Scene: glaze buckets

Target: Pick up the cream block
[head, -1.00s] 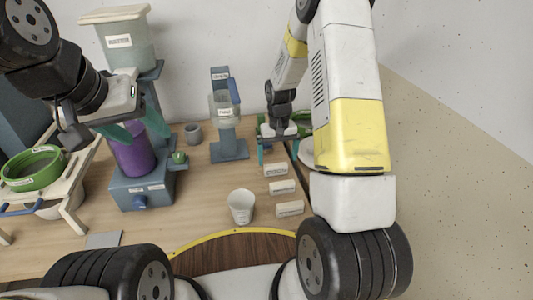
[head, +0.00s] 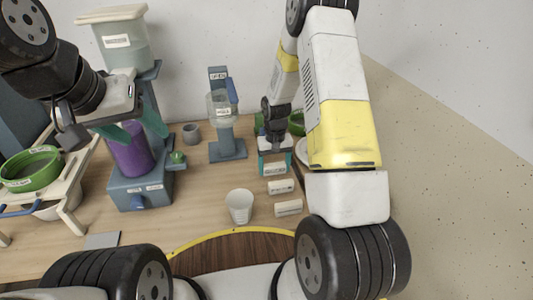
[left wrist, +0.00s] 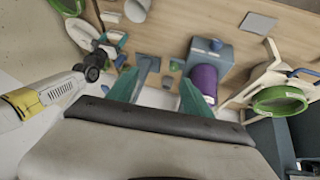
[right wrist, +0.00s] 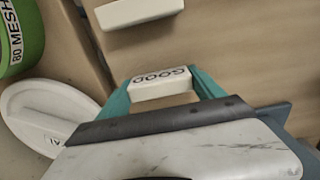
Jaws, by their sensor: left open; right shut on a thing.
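Several cream blocks are in view. In the head view one (head: 274,169) is between the teal fingers of my right gripper (head: 275,163), which is shut on it; the right wrist view shows this block (right wrist: 161,88) with "GOOD" on its face. I cannot tell whether it is clear of the table. Two more cream blocks, a middle one (head: 281,187) and a front one (head: 288,208), lie just in front of it. One cream block also shows in the right wrist view (right wrist: 138,11). My left gripper (head: 137,127) is open at the purple cylinder (head: 132,156), above the blue-grey stand.
A white cup (head: 240,206) stands left of the blocks. A blue-grey stand with a clear vessel (head: 221,108) is behind. A white round lid (right wrist: 45,118) and a green ring (right wrist: 22,35) are beside my right gripper. A green sieve (head: 32,169) sits at far left.

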